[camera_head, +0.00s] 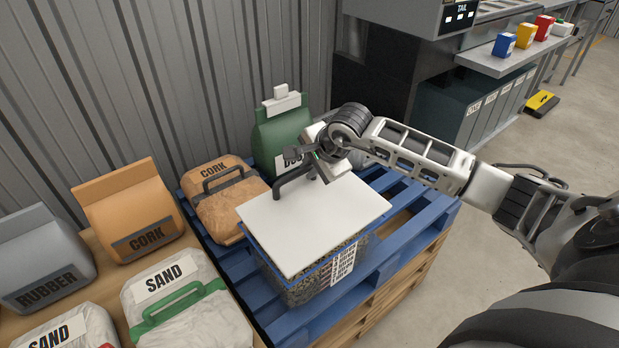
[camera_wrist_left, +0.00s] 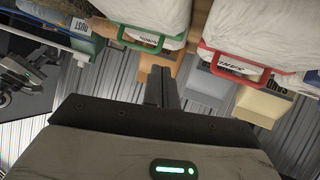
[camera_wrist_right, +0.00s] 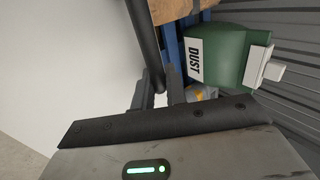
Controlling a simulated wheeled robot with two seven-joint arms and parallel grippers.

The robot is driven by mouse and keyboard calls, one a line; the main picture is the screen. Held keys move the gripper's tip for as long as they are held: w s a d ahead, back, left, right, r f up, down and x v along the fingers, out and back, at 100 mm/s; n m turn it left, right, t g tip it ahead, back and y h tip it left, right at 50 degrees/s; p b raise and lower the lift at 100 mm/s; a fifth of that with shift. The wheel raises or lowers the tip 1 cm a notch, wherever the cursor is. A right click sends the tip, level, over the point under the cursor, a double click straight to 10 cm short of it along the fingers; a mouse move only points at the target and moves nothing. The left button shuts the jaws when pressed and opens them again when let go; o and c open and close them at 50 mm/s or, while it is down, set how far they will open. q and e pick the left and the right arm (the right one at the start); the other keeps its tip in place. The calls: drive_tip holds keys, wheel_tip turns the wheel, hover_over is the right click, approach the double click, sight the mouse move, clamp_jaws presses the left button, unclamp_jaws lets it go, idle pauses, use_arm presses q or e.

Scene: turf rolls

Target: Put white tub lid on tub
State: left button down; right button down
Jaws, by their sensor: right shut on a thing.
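The white tub lid (camera_head: 305,225) is a flat white panel with a dark bar handle (camera_head: 283,186). It lies over the tub (camera_head: 300,287), a clear box of dark grains with a blue rim and a label. The rim shows below the lid's front edges; I cannot tell whether the lid touches it. My right gripper (camera_head: 318,170) is shut on the lid's handle; the right wrist view shows the handle (camera_wrist_right: 147,50) at its fingers (camera_wrist_right: 160,90). My left gripper (camera_wrist_left: 164,86) shows only in its wrist view, fingers together and empty, near sand bags.
The tub stands on a blue pallet (camera_head: 398,240) beside a cork bag (camera_head: 222,205) and a green dust bag (camera_head: 283,135). Sand, cork and rubber bags fill the left side. A corrugated wall (camera_head: 200,60) closes the back. Open floor (camera_head: 535,145) lies right.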

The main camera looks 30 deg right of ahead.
drive_tip(key=f, duration=0.3)
drive_tip(key=shift+w+f, duration=0.2)
drive_tip(key=shift+f, duration=0.1)
drive_tip(key=c, duration=1.4)
unclamp_jaws()
drive_tip(key=shift+c, duration=0.2)
drive_tip(key=shift+r, duration=0.1)
